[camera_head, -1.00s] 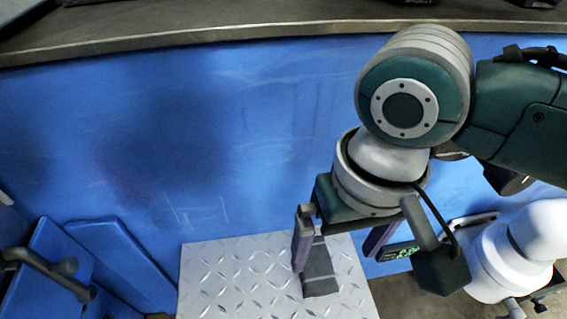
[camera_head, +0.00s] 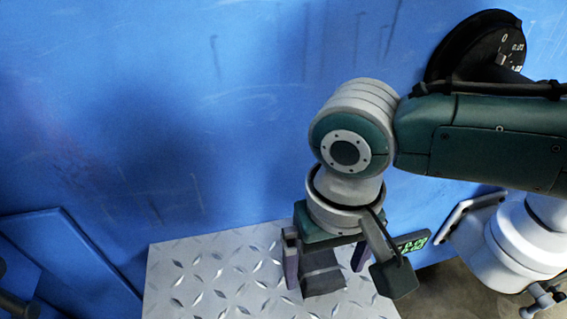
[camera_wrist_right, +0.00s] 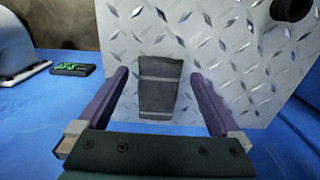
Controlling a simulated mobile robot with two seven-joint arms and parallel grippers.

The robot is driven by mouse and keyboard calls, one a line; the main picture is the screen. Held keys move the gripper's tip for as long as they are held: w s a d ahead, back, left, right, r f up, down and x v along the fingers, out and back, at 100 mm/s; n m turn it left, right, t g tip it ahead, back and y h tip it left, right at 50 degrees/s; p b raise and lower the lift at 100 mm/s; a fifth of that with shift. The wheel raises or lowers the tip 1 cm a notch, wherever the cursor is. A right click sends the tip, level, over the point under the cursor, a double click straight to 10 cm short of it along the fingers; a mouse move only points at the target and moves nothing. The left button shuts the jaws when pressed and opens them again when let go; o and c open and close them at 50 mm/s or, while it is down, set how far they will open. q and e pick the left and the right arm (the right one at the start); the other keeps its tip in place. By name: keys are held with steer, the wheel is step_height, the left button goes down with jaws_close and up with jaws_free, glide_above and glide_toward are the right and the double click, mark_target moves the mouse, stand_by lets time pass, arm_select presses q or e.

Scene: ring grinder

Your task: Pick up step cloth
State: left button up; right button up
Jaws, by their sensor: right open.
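The step cloth (camera_head: 322,277) is a dark grey folded cloth lying on the diamond-plate metal step (camera_head: 215,270). It also shows in the right wrist view (camera_wrist_right: 160,84), with lighter bands across it. My right gripper (camera_head: 325,268) is above the step with its fingers open. In the right wrist view the two purple fingers (camera_wrist_right: 162,100) stand on either side of the cloth's near end, apart from it. I cannot tell how high the fingertips are above the step. My left gripper does not show.
A blue machine wall (camera_head: 150,110) rises behind the step. A round dial gauge (camera_head: 490,50) is at upper right. A small box with green marks (camera_wrist_right: 71,69) lies left of the step in the wrist view. Blue panels (camera_head: 65,255) stand at left.

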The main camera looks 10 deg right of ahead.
steer(key=shift+f, duration=0.75)
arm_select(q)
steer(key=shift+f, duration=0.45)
arm_select(e)
steer(key=shift+r, duration=0.1)
steer(key=shift+c, duration=0.2)
steer(key=c, duration=1.1)
